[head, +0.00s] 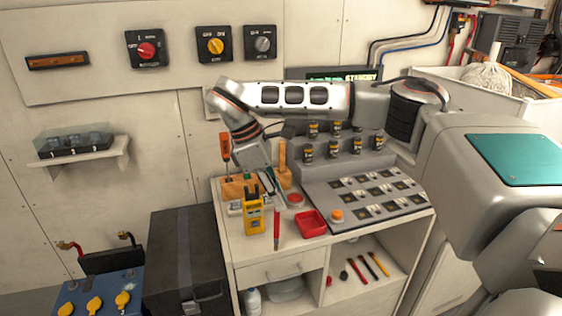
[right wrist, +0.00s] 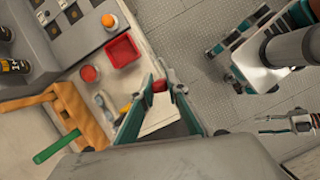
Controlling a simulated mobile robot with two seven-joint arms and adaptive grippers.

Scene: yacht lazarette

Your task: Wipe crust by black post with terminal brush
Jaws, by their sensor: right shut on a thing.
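The black post (head: 125,237) stands at the back of the blue battery (head: 98,294), far to the lower left. A red-clamped post (head: 70,247) is left of it. Crust is too small to make out. My left gripper (right wrist: 270,124) shows only in the right wrist view, fingers apart and empty.
The workbench (head: 330,233) carries a yellow meter (head: 253,215), a red tray (head: 311,223), a wooden tool holder (head: 233,187) and a grey panel (head: 365,196). A tall black case (head: 186,262) stands between bench and battery. A wall shelf (head: 85,156) hangs above the battery.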

